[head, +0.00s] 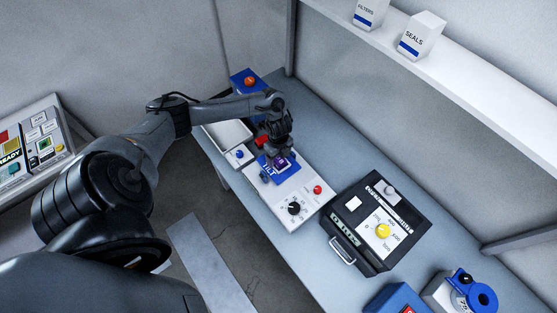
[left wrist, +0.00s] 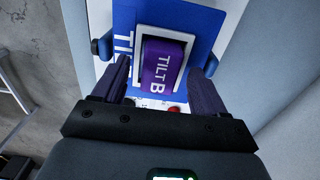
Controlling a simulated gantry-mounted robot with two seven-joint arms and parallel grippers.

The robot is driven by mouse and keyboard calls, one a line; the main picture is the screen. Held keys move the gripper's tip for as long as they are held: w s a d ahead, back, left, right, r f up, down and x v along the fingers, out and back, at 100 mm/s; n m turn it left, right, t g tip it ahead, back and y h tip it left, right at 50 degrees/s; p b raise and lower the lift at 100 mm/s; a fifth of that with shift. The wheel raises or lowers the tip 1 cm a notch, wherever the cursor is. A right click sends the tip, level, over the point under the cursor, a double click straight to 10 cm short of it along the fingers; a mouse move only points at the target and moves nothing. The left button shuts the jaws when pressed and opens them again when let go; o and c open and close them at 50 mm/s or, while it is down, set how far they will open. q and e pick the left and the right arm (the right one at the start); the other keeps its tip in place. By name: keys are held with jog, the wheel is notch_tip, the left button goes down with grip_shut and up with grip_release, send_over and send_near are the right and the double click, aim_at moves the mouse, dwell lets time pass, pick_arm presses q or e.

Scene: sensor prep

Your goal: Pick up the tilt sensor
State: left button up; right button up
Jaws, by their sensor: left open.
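The tilt sensor, a purple block marked TILT B, shows in the left wrist view (left wrist: 163,62) and small in the head view (head: 282,162). It sits in a pale square frame on a blue plate (left wrist: 190,18) lettered TILT. My left gripper (left wrist: 164,70) is open, its two dark fingers apart on either side of the sensor. In the head view my left gripper (head: 279,152) points down over the sensor and partly hides it. I cannot tell whether the fingers touch it. My right gripper is not in view.
The plate lies on a white panel with a black knob (head: 294,208) and a red button (head: 318,190). A black case (head: 345,213) stands to the right, a white tray (head: 228,136) to the left. Blue devices sit at the lower right. A shelf with boxes (head: 422,36) runs above.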

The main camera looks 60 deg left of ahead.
pick_arm(q)
jog(key=c, duration=1.2)
jog(key=shift+r, duration=0.1)
